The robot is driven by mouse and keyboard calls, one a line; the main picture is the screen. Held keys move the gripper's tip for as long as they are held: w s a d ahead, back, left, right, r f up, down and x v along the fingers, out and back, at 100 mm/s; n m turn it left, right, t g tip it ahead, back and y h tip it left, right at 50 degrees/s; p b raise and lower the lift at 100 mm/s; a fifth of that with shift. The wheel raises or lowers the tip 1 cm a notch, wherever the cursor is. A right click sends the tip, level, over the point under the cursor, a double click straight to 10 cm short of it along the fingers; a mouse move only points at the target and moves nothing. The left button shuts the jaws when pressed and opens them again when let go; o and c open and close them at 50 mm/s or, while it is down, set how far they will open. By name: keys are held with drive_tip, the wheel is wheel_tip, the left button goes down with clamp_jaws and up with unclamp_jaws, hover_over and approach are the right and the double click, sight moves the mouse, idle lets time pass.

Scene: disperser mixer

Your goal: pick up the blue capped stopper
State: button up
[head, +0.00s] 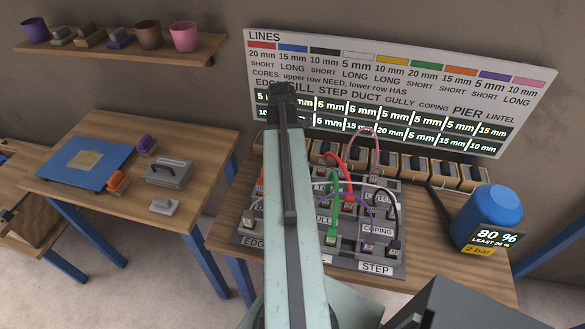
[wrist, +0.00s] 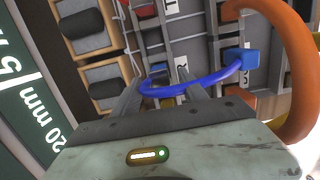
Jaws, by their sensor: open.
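In the wrist view, my gripper (wrist: 158,78) is open, its two grey fingers apart. A blue cable (wrist: 185,91) curves across in front of the fingers to a blue block-shaped plug (wrist: 240,58) on the right. The plug sits to the right of my fingers, apart from them. I cannot tell whether this plug is the blue capped stopper; no other clear blue stopper shows. In the head view, my arm reaches over the bench and hides part of the connector panel (head: 386,264); the fingertips are not clear there.
Wooden blocks with black tops (wrist: 105,84) stand left of my fingers. A thick orange cable (wrist: 296,55) arches at the right. In the head view, a blue bottle (head: 492,208) with a display stands at the bench's right, below the lines board (head: 420,65). A side table (head: 100,195) stands left.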

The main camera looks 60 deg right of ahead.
drive_tip(key=f+b, duration=0.2)
drive_tip(key=f, duration=0.2)
drive_tip(key=shift+s+b, duration=0.2)
drive_tip(key=shift+b, duration=0.1)
drive_tip(key=shift+r, duration=0.2)
clamp_jaws()
